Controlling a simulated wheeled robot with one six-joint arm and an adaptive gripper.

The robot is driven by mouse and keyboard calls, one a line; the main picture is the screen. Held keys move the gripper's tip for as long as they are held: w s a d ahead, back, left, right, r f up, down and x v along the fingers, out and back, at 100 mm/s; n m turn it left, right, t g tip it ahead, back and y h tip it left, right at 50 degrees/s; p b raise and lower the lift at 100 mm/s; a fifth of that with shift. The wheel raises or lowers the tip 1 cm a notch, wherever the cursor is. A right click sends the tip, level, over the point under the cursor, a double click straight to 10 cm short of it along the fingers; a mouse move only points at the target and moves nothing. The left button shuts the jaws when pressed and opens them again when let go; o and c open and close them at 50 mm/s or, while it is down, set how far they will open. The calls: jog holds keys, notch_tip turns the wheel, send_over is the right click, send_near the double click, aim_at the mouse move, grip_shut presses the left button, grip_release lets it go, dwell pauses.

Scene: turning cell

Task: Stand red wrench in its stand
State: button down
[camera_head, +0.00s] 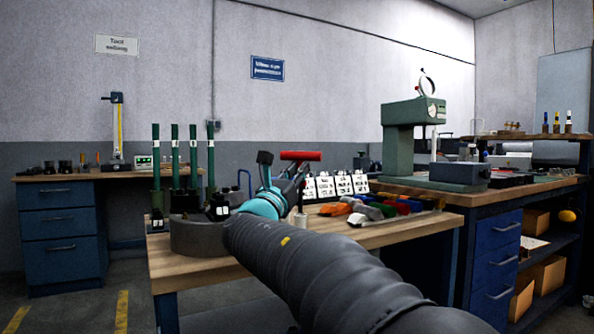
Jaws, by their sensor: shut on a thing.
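The red wrench (301,155) shows as a red bar, roughly level, above the wooden table (395,233). My gripper (291,172) is shut on it, at the end of my dark arm reaching in from the lower right. The gripper and arm hide the wrench's lower part. Several dark green rods (174,155) stand upright in dark labelled blocks (157,220) at the table's left. I cannot tell which holder is the red wrench's stand.
White labelled cards (343,185) stand in a row behind my gripper. Several coloured pieces (400,205) lie at the table's right. A green press (412,140) stands on the right bench. The table's front right is bare.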

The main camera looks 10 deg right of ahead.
jog(key=shift+f+b, duration=1.95)
jog(key=shift+f, duration=0.65)
jog(key=c, duration=1)
grip_release()
jog(key=v, duration=1.2)
